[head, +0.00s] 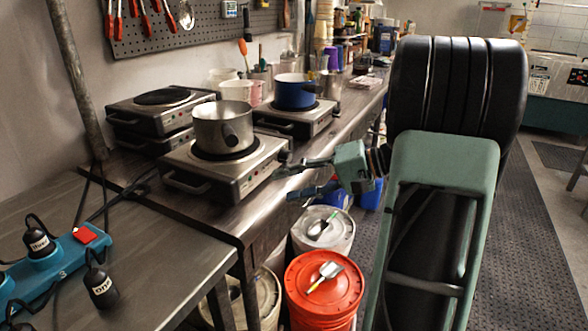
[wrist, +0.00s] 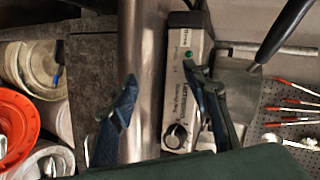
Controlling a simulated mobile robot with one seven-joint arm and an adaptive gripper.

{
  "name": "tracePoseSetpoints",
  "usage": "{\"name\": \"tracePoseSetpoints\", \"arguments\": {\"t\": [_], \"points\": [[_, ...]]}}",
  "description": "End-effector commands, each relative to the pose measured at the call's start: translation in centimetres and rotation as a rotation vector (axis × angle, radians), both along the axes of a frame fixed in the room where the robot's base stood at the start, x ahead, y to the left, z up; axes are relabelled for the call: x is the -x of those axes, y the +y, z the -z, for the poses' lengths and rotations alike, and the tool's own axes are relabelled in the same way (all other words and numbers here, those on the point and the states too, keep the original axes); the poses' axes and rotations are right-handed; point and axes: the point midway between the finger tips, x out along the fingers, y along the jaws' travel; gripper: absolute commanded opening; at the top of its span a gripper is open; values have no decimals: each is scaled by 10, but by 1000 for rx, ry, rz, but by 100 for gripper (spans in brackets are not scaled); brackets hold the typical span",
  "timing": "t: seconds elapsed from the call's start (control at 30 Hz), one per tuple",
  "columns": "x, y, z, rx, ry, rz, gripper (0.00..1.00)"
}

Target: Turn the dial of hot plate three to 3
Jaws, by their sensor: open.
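A hot plate with a silver pot (head: 222,125) on it stands at the near bench edge; its steel body (head: 210,175) shows in the head view. In the wrist view its front panel (wrist: 186,85) carries a green light (wrist: 189,54), a label and a black dial (wrist: 175,136) with a pale mark. My gripper (head: 285,183) is open and empty beside the plate's right side.
Another hot plate with a blue pot (head: 295,92) stands behind, and stacked hot plates (head: 150,118) stand at the left. Below the bench edge are a red-lidded bucket (head: 325,285) and a white-lidded one (head: 325,228). A blue power strip (head: 50,262) lies front left.

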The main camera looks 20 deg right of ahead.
Motion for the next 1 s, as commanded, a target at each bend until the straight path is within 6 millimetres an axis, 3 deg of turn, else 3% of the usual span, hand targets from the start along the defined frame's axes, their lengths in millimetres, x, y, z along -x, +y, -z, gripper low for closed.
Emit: {"name": "tracePoseSetpoints", "arguments": {"t": [0.07, 0.3, 0.5, 0.67, 1.0], "points": [[-5, -21, 10, -19, -88, 26, 44], [-13, -82, 7, -37, -394, 117, 44], [-12, -110, -1, -26, -531, 171, 44], [-20, -107, -3, -23, -548, 173, 44], [-68, -68, -1, -23, -544, 171, 44]]}}
